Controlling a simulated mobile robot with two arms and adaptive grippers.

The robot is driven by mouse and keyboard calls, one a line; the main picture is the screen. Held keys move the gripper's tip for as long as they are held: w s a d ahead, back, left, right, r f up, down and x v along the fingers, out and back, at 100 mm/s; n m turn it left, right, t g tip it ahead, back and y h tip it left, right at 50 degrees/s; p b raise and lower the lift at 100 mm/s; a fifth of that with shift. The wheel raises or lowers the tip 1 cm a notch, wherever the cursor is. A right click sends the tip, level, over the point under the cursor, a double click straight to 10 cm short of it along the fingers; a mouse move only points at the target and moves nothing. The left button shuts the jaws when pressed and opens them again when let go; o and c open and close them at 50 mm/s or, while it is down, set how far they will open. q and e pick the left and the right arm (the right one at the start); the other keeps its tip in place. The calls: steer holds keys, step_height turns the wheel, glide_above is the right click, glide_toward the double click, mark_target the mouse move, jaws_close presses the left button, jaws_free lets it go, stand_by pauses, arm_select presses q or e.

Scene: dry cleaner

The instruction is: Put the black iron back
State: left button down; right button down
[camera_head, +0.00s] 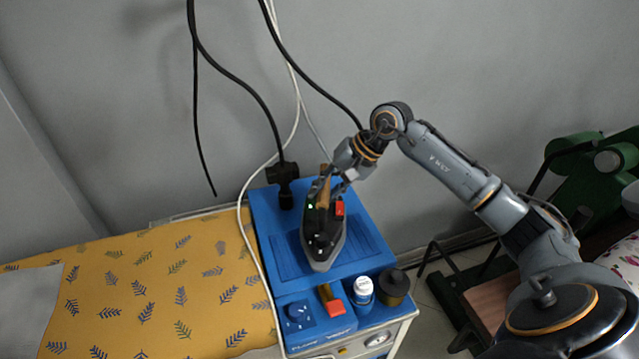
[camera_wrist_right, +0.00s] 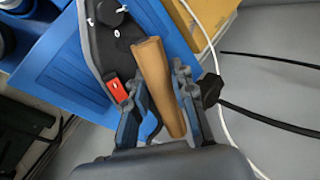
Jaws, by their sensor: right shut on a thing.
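The black iron (camera_head: 322,240) is over the blue top (camera_head: 371,243) of the ironing unit, its pointed end toward the front. I cannot tell whether it rests on the top or hangs just above it. Its wooden handle (camera_wrist_right: 153,72) and red switch (camera_wrist_right: 117,90) show in the right wrist view. My right gripper (camera_head: 331,187) is at the rear end of the handle. In the right wrist view its fingers (camera_wrist_right: 160,105) lie on both sides of the handle, shut on it. My left gripper is not in view.
A yellow leaf-patterned ironing board (camera_head: 150,290) lies to the left. Cables hang behind, and a white cord runs along the unit's left side.

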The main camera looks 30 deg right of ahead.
mark_target(312, 217)
steer(key=shift+w+d+r, duration=0.15)
steer(key=shift+w+d, duration=0.05)
steer(key=shift+w, duration=0.05)
steer(key=shift+d+f+p, duration=0.1)
steer(key=shift+f+p, duration=0.2)
steer(key=shift+p, duration=0.1)
steer(key=shift+f+p, duration=0.65)
steer(key=shift+f, duration=0.2)
steer(key=shift+w+f, duration=0.1)
steer(key=shift+f, duration=0.5)
steer(key=c, duration=1.3)
jaws_free()
steer(key=shift+s+f, duration=0.2)
steer(key=shift+f, duration=0.15)
steer(key=shift+o, duration=0.9)
steer(key=shift+s, duration=0.1)
steer(key=shift+r, duration=0.1)
